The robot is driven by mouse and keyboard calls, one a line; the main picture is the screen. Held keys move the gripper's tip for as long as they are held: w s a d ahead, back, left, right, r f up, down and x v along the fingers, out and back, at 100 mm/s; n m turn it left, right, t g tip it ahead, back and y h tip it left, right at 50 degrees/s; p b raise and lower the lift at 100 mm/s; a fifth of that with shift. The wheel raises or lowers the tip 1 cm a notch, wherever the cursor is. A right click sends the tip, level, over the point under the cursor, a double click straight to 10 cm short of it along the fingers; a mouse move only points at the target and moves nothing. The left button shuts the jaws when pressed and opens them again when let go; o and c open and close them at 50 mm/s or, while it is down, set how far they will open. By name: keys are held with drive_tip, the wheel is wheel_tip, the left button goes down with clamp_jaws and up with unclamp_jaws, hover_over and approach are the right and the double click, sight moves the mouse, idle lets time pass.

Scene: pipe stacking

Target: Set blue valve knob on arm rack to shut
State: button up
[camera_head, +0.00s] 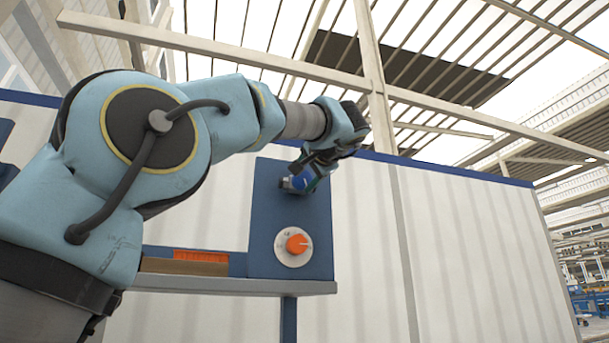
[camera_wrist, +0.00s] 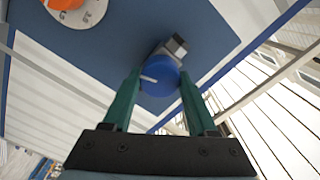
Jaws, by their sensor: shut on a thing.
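The blue valve knob (camera_head: 302,179) is on the upper part of the blue panel of the arm rack (camera_head: 262,225). My gripper (camera_head: 313,175) is at the knob, coming from the upper left. In the wrist view the round blue knob (camera_wrist: 160,77) sits between the two green fingers of my gripper (camera_wrist: 158,88), which are shut on it. A pale mark shows on the knob's face. A grey block (camera_wrist: 175,46) shows just behind the knob. In the head view my gripper partly hides the knob.
An orange knob (camera_head: 297,244) on a pale round dial is lower on the same panel. A shelf (camera_head: 230,286) with an orange item (camera_head: 200,256) runs left from the panel. A white wall (camera_head: 450,250) with a blue top edge stands behind. Open room lies to the right.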

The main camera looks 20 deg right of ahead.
drive_tip(key=shift+m, duration=1.9)
drive_tip(key=shift+p, duration=0.3)
drive_tip(key=o, duration=1.4)
drive_tip(key=shift+c, duration=0.2)
drive_tip(key=s+a+b, duration=0.1)
drive_tip(key=s+b, duration=0.3)
drive_tip(key=s, duration=0.6)
drive_tip(key=shift+s+a, duration=0.15)
drive_tip(key=shift+s, duration=0.25)
